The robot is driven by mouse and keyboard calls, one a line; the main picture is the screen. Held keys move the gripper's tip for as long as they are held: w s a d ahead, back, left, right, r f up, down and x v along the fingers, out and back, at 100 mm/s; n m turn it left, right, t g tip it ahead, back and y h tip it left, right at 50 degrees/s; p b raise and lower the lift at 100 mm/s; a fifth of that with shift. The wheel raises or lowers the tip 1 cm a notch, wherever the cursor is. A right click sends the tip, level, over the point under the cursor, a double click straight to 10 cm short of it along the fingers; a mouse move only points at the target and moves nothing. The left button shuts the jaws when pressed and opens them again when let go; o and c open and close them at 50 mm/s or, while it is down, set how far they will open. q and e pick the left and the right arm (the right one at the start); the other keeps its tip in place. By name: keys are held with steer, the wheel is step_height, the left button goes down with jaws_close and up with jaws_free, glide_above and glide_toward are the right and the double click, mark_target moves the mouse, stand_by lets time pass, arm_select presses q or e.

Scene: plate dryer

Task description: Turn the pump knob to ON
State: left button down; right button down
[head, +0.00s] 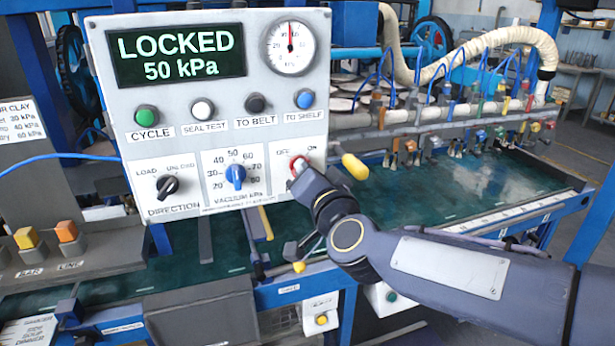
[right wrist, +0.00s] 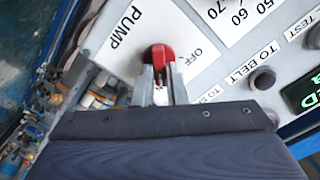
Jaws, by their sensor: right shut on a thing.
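The red pump knob (head: 297,163) is at the lower right of the white control panel, below the OFF and ON labels in the head view. In the right wrist view the red knob (right wrist: 158,53) lies between the fingertips, with PUMP printed to its left and OFF to its right. My right gripper (head: 297,177) is shut on the knob, and its two fingers (right wrist: 160,82) sit on either side of it. Which label the knob points to is hard to tell because the gripper partly covers it. My left gripper is not in view.
The panel display (head: 178,55) reads LOCKED 50 kPa. The blue vacuum knob (head: 235,177) and black direction knob (head: 167,185) are left of the pump knob. A yellow-handled lever (head: 355,167) sticks out close to the right of my gripper.

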steer(key=shift+m, duration=0.3)
steer(key=c, duration=1.5)
jaws_free()
steer(key=shift+o, duration=0.2)
steer(key=v, duration=0.7)
steer(key=shift+s, duration=0.35)
steer(key=shift+d, duration=0.1)
